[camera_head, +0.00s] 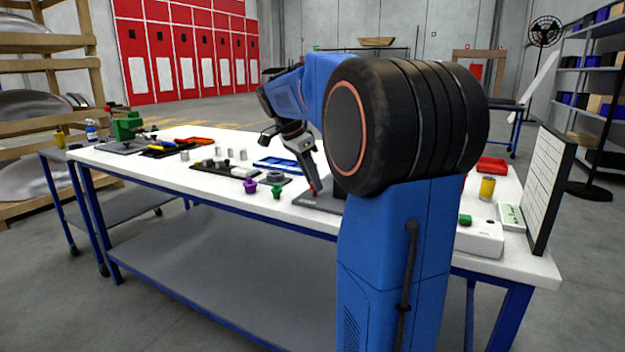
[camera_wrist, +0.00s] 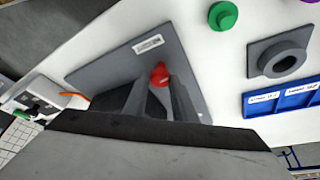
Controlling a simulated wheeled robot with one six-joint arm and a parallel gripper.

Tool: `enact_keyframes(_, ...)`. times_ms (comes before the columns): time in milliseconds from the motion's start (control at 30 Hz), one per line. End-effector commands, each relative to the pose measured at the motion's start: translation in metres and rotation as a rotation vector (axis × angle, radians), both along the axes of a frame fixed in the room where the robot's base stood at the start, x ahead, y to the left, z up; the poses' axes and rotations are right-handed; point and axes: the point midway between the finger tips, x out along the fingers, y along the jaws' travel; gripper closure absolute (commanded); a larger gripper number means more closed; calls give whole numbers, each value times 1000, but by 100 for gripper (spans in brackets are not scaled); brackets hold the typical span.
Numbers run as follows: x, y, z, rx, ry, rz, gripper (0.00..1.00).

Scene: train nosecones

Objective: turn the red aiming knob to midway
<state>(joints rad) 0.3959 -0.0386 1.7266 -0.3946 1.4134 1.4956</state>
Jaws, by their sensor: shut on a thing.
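The red aiming knob (camera_wrist: 160,74) stands on a grey plate (camera_wrist: 95,75) with a small white label in the wrist view. My gripper (camera_wrist: 160,82) is shut on the knob, with a finger on either side of it. In the head view my gripper (camera_head: 314,190) reaches down to the grey plate (camera_head: 318,203) on the white bench. My arm hides the right part of that plate. The knob's pointer and its exact angle cannot be made out.
A green knob (camera_wrist: 223,15), a grey ring-shaped part (camera_wrist: 280,52) and a blue tray (camera_wrist: 282,100) lie beside the plate. A purple knob (camera_head: 250,186) stands near the bench's front edge. A white box with a green button (camera_head: 478,238) stands to the right.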

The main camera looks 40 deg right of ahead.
Motion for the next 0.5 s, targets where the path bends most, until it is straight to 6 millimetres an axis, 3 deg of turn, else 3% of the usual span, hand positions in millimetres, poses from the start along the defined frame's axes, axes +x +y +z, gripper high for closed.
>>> enact_keyframes(500, -5, 0, 1, -1, -2, 477, 98)
